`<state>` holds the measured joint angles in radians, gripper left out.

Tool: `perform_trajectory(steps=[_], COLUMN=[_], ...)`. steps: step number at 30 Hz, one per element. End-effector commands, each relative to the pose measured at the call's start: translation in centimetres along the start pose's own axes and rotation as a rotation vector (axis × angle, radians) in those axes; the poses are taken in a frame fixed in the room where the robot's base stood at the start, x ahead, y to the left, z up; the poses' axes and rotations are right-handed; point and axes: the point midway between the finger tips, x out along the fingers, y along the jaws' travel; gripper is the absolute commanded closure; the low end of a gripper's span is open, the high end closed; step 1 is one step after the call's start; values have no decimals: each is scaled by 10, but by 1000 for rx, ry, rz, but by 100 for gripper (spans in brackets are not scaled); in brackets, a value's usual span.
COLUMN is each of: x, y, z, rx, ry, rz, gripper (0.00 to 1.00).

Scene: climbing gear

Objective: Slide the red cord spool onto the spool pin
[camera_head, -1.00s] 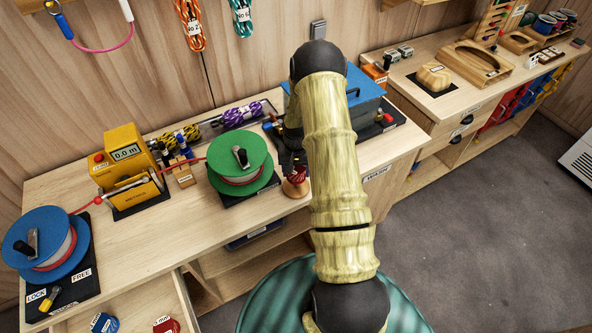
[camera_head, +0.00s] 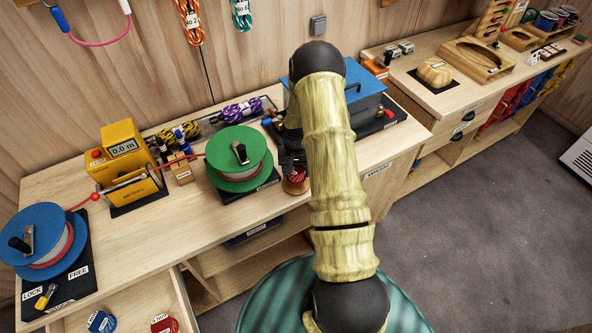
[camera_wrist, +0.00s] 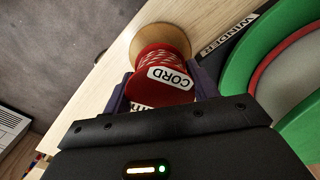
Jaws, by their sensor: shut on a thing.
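The red cord spool (camera_wrist: 160,78) sits between my gripper's (camera_wrist: 160,95) two dark fingers in the wrist view, and the gripper is shut on it. Its white label reads CORD, and red-and-white cord is wound on it. A round wooden disc (camera_wrist: 158,38) shows at its far end; I cannot tell whether this is the spool's flange or a base under it. In the head view the spool (camera_head: 295,184) shows low at the bench's front edge, partly hidden by my gripper (camera_head: 292,166). I cannot make out the spool pin.
A green winder drum (camera_head: 238,155) stands close to the left of the spool. Further left are a yellow meter (camera_head: 125,160) and a blue drum (camera_head: 45,238). A blue box (camera_head: 350,97) stands behind my arm. The bench edge lies just in front of the spool.

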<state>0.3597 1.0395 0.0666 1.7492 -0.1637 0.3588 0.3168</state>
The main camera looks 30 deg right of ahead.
Motion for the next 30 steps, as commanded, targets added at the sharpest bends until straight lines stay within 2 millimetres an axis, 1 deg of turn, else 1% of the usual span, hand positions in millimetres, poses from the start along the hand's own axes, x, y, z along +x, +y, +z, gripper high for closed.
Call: perform_trajectory(steps=[9, 10, 11, 12, 13, 14, 24, 26, 30], x=[2, 2, 2, 2, 2, 2, 0, -2, -14], y=[0, 0, 0, 0, 0, 0, 0, 0, 0], z=[0, 0, 0, 0, 0, 0, 0, -1, -1], rx=[0, 0, 0, 0, 0, 0, 0, 0, 0], ry=[1, 1, 1, 1, 1, 1, 1, 2, 4], rz=[0, 0, 0, 0, 0, 0, 0, 0, 0], gripper=[66, 40, 34, 26, 20, 16, 16, 16, 16])
